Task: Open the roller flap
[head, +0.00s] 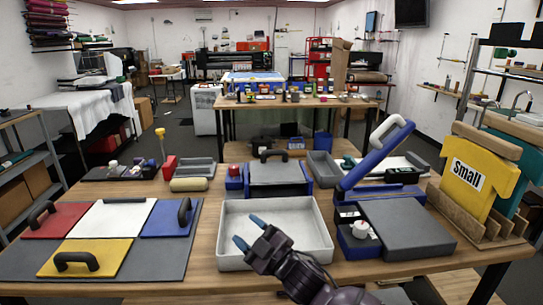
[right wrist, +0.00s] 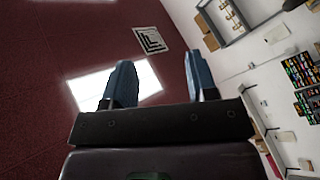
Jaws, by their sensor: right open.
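A blue-sided unit (head: 309,180) with a grey flat cover (head: 275,176) and a black handle (head: 273,154) stands behind the white tray, and its cover looks down. A blue machine with a long raised blue arm (head: 372,160) and a grey bed (head: 408,229) stands to its right. I cannot tell for certain which part is the roller flap. My right gripper (head: 249,231) is over the white tray, nearer to me than both units. Its two blue fingers are apart with nothing between them, as the right wrist view (right wrist: 160,65) also shows. My left gripper is not in view.
The white tray (head: 226,259) looks empty. A board with red, white, blue and yellow plates (head: 148,264) lies at left. A yellow shirt shape marked "Small" (head: 483,178) stands in a wooden rack at right. Grey trays (head: 195,167) and small items sit behind.

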